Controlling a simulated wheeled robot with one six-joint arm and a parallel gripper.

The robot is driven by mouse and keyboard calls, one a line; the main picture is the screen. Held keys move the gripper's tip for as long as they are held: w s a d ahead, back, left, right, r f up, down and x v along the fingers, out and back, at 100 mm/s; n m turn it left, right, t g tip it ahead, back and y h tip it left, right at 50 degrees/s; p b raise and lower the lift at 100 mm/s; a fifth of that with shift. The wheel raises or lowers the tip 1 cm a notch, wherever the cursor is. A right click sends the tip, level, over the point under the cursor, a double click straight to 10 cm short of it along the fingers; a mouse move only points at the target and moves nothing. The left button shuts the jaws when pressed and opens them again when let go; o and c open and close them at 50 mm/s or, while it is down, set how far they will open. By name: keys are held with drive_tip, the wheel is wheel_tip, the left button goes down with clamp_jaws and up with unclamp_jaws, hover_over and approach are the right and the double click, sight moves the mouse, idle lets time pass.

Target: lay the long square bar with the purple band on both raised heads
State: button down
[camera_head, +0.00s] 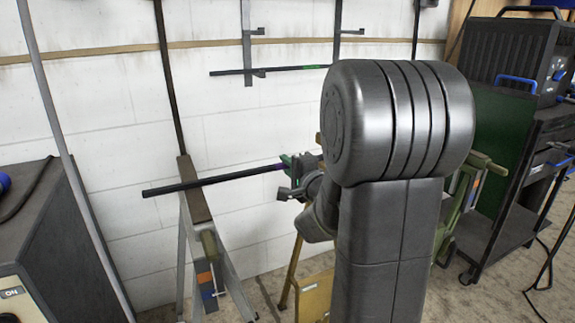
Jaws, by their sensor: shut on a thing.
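The long dark bar (225,177) with a purple band (268,168) is held nearly level, its left end slightly lower in the picture. My gripper (294,166) is shut on it just right of the band, and my arm hides the bar's right part. The bar crosses the brown head (194,192) of the left stand, its left end reaching past it. I cannot tell whether it touches that head.
Another dark bar (228,72) with a green band hangs on wall brackets (248,50). A dark cabinet (60,245) stands at the left, with a slanting grey pole (60,140) before it. A tool cart (510,190) stands at the right. A yellowish panel (316,297) is low behind my arm.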

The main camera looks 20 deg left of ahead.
drive_tip(key=shift+f, duration=0.55)
idle(0.6)
drive_tip(key=c, duration=1.4)
unclamp_jaws()
drive_tip(key=shift+o, duration=0.2)
drive_tip(key=shift+f+b, duration=0.2)
drive_tip(key=shift+b, duration=0.1)
drive_tip(key=p+v, duration=0.2)
drive_tip(key=v, duration=1.2)
drive_tip(key=shift+r+p, duration=0.15)
drive_tip(key=shift+p, duration=0.25)
drive_tip(key=shift+w+a, duration=0.1)
